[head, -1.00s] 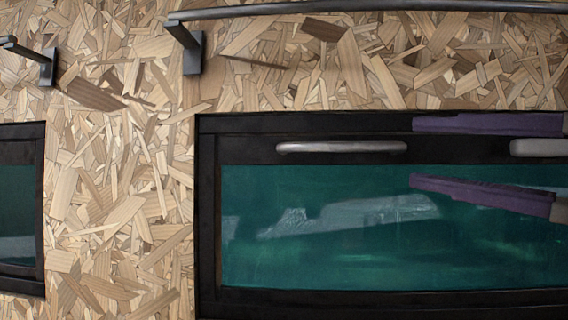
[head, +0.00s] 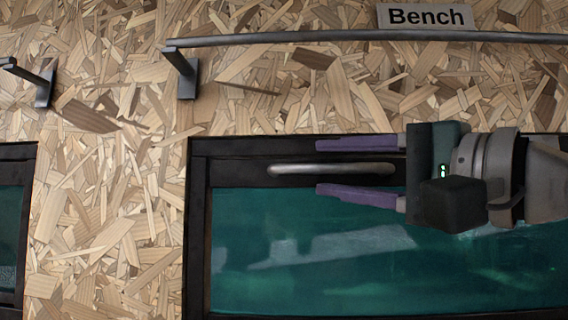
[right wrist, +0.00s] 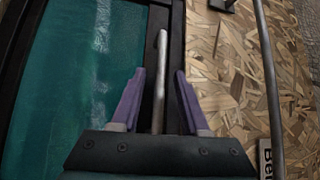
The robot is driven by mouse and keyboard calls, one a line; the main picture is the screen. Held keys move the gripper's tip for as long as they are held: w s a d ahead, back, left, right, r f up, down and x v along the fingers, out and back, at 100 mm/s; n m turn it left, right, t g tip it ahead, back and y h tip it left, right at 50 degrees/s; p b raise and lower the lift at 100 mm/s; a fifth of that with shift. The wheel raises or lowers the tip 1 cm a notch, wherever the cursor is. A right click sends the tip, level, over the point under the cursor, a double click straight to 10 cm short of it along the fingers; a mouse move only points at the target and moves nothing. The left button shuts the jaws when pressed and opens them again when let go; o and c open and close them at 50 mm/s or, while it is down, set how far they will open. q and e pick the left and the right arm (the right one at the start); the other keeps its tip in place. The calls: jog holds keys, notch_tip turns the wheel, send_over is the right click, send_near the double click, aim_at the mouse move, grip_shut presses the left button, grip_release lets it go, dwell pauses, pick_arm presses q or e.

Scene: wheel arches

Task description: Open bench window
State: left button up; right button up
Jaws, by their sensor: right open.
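The bench window (head: 300,270) has a black frame and a teal pane, and looks shut. Its grey bar handle (head: 330,169) runs level along the upper frame. My right gripper (head: 318,166) comes in from the right with its purple fingers open, one above and one below the handle in the head view. In the right wrist view the handle (right wrist: 160,75) lies between the two open fingers (right wrist: 156,85), and I see no grip on it. My left gripper is not in view.
A "Bench" sign (head: 424,17) is on the chipboard wall (head: 110,220) above a long metal rail (head: 350,37). The rail's bracket (head: 185,75) sticks out above the window. Another dark-framed window (head: 12,230) is at the left edge.

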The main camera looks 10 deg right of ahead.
jog(key=shift+w+a, duration=0.1)
jog(key=shift+c, duration=0.4)
grip_shut()
dwell(1.0)
